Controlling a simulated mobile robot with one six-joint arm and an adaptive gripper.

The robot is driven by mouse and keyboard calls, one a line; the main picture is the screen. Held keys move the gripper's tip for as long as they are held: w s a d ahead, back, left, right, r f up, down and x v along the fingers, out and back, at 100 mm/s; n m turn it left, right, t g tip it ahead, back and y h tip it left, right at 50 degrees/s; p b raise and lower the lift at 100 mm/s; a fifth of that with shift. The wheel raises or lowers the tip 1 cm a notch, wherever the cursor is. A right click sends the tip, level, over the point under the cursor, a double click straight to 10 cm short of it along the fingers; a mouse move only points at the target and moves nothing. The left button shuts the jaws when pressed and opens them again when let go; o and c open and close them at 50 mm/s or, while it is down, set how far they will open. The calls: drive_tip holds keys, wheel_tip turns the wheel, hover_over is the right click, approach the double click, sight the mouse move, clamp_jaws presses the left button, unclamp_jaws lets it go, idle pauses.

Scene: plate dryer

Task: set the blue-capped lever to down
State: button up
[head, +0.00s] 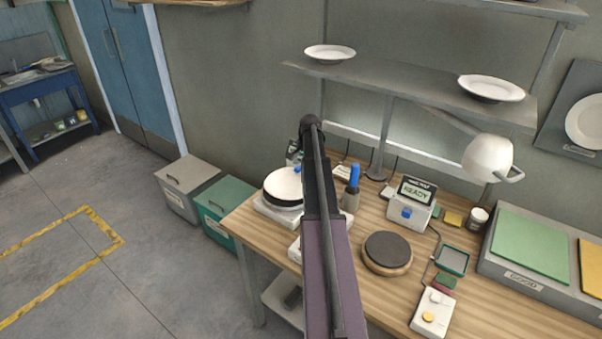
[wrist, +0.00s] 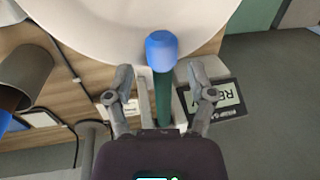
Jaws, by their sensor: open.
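The blue-capped lever (wrist: 162,50) shows in the wrist view with its rounded blue cap beyond my fingertips and its dark green stem running back between them. My gripper (wrist: 159,74) is open, one finger on each side of the lever, with visible gaps. I cannot tell the lever's setting. In the head view a small part of the blue cap (head: 297,170) shows beside my dark arm, which hides most of the dryer and my fingers. The white plate (head: 283,184) lies on the dryer; it also fills the top of the wrist view (wrist: 105,25).
A blue-handled tool (head: 354,176) stands in a grey cup right of my arm. A device reading READY (head: 414,190), a dark round plate (head: 387,250) and a button box (head: 432,313) stand farther right. A shelf (head: 420,97) with plates hangs above.

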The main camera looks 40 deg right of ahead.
drive_tip(key=shift+w+f+b, duration=0.2)
drive_tip(key=shift+f+b, duration=0.5)
drive_tip(key=shift+f, duration=0.2)
drive_tip(key=shift+c, duration=0.3)
clamp_jaws()
